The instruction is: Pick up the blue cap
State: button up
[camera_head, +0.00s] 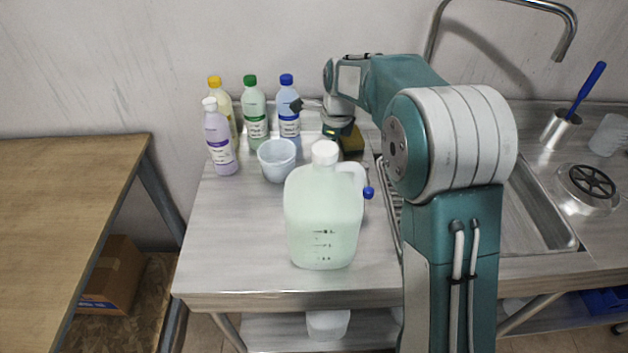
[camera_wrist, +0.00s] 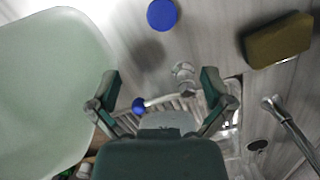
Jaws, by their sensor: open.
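In the wrist view, a round, flat blue cap (camera_wrist: 163,14) shows at the top edge, on the grey counter between the jug and the sponge. My gripper (camera_wrist: 162,88) is open and empty, its two fingers spread below the cap in that picture and apart from it. In the head view, my gripper is partly hidden at the end of my arm, behind the jug (camera_head: 322,225). I cannot make out the flat cap there. A small blue knob (camera_head: 368,192) shows beside the jug's handle; a blue knob also shows in the wrist view (camera_wrist: 138,105).
The pale green jug fills the wrist view's left side. A dark yellow sponge (camera_wrist: 277,40) lies to the right. A white bowl (camera_head: 277,160) and several bottles, one blue-capped (camera_head: 288,115), stand behind the jug. The sink (camera_head: 540,205) is to the right. The counter's front left is clear.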

jog(key=shift+m, duration=0.3)
jog(key=f, duration=0.2)
jog(key=a+f, duration=0.1)
jog(key=f, duration=0.3)
jog(key=shift+w+a+f, duration=0.2)
jog(key=shift+w+a, duration=0.15)
jog(key=shift+w, duration=0.05)
jog(key=shift+w+a+f, duration=0.1)
jog(key=shift+w+f, duration=0.05)
jog(key=shift+f, duration=1.2)
jog(key=shift+w+a+f, duration=0.1)
jog(key=shift+w+f, duration=0.05)
jog(key=shift+f, duration=1.15)
jog(key=c, duration=0.7)
